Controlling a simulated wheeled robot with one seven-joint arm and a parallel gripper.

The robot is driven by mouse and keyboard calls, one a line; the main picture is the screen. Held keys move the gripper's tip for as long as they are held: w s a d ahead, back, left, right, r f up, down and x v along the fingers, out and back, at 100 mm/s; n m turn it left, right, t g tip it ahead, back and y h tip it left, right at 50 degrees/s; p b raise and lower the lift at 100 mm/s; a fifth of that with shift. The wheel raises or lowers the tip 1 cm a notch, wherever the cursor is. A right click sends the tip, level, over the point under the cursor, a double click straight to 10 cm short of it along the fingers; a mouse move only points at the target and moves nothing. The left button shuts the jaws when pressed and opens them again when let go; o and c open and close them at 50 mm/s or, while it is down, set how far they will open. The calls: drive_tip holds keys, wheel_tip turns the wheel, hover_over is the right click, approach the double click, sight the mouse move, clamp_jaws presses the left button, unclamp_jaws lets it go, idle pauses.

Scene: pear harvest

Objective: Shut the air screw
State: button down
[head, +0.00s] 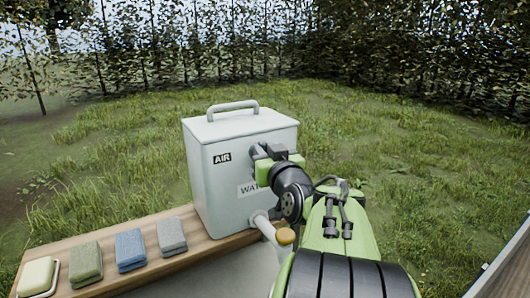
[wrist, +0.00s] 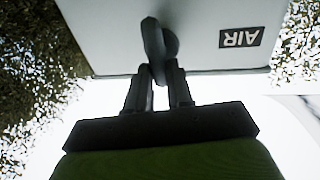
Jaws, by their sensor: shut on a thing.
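The air screw (wrist: 153,38) is a grey wing-shaped piece with a round part behind it, on the face of the grey water tank (head: 215,185). The "AIR" label (head: 222,158) is on the same face; it appears upside down in the wrist view (wrist: 239,37). My gripper (wrist: 158,72) is shut on the near end of the air screw, which sits between its two dark fingers.
The tank has a top handle (head: 232,108) and stands on a wooden bench (head: 190,254). A yellow soap bar (head: 36,276) and green, blue and grey cloths (head: 171,237) lie left. Grass and hedges lie behind.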

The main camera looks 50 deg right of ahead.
drive_tip(key=shift+m, duration=0.3)
drive_tip(key=shift+s+d+f+m+g+y+p, duration=0.2)
drive_tip(key=shift+d+m+y+p, duration=0.4)
drive_tip(key=shift+m, duration=1.9)
drive_tip(key=shift+s+d+f+m+g+y+p, duration=0.2)
drive_tip(key=shift+m+y+p, duration=0.75)
drive_tip(key=shift+m, duration=1.55)
drive_tip(key=shift+d+f+m+y+p, duration=0.35)
drive_tip(key=shift+m+p, duration=0.7)
drive_tip(key=shift+m, duration=1.45)
drive_tip(key=c, duration=1)
unclamp_jaws()
drive_tip(key=shift+b+v, duration=1.75)
drive_tip(key=shift+v, duration=6.15)
